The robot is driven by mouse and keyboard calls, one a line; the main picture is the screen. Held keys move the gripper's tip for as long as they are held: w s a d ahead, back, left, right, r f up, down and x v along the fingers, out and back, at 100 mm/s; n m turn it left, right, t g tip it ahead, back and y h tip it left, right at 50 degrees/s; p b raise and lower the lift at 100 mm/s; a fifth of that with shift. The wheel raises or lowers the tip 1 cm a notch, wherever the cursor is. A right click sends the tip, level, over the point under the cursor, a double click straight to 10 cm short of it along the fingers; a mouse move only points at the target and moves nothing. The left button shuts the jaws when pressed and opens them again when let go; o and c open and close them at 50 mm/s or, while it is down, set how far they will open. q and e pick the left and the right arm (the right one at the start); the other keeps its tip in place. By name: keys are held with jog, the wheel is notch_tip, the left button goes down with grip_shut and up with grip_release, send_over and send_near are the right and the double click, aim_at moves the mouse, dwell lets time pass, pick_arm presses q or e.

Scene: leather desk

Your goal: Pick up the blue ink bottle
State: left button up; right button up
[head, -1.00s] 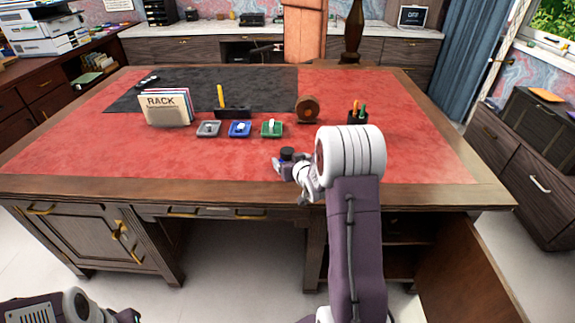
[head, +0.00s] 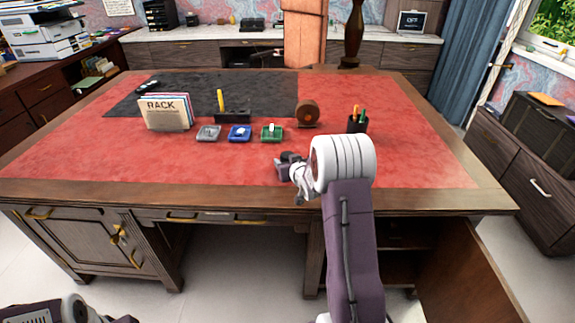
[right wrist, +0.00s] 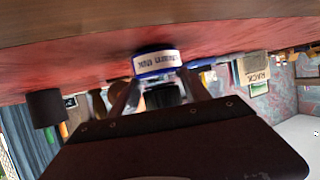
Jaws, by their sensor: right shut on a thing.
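The blue ink bottle (right wrist: 157,63) has a white label and is upside down in the right wrist view, between my right gripper's fingers. In the head view its dark cap (head: 287,157) shows near the front edge of the red desk top, with most of the body hidden by the gripper. My right gripper (head: 284,168) is shut on it; its fingers also show in the right wrist view (right wrist: 157,88). I cannot tell whether the bottle touches the desk. Only part of my left arm shows at the bottom left of the head view; its gripper is not visible.
Grey (head: 208,133), blue (head: 240,133) and green (head: 272,133) small trays stand behind the bottle. A rack of folders (head: 166,112) is at left, a dark pen cup (head: 357,125) at right, and a round brown object (head: 307,113) behind. The front left of the red top (head: 130,160) is clear.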

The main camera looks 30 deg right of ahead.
aim_at(287, 155)
notch_tip(287, 155, up, 4)
jog(key=shift+r+p, duration=0.1)
jog(key=shift+p, duration=0.6)
jog(key=s+d+r+p, duration=0.2)
jog(key=d+r+p, duration=0.3)
jog(key=d, duration=0.6)
jog(key=shift+s+d+r, duration=0.2)
jog(key=shift+s+r, duration=0.15)
jog(key=shift+r, duration=0.5)
